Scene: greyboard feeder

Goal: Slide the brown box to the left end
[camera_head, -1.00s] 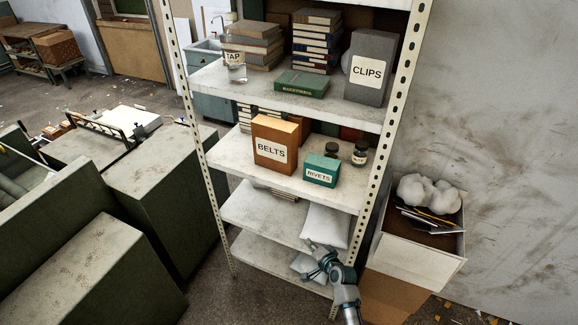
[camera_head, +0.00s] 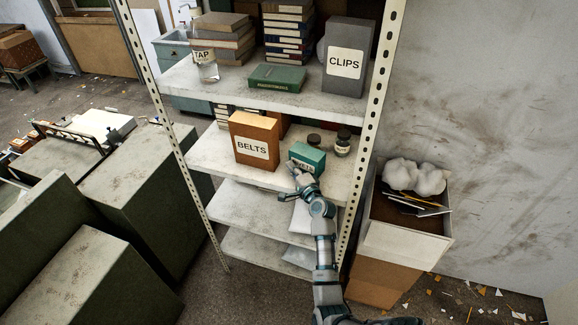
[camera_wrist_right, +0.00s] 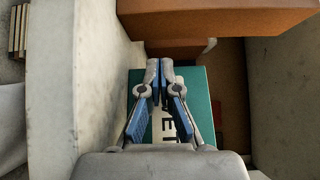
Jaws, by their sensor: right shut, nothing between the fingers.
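The brown BELTS box (camera_head: 254,138) stands upright on the middle shelf (camera_head: 210,152), left of the teal RIVETS box (camera_head: 308,156). The brown box also shows along the top of the right wrist view (camera_wrist_right: 220,22). My right gripper (camera_head: 293,170) is shut and empty at the front of the teal box, to the right of the brown box. In the right wrist view my fingertips (camera_wrist_right: 160,68) are together over the teal box (camera_wrist_right: 203,95), which they partly hide. I cannot tell whether they touch it. My left gripper is not in view.
Two small dark jars (camera_head: 343,142) stand right of the teal box, with books behind the brown box. The shelf is bare left of the brown box. Perforated posts (camera_head: 369,130) edge the rack. The shelf above holds a grey CLIPS box (camera_head: 347,60) and books.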

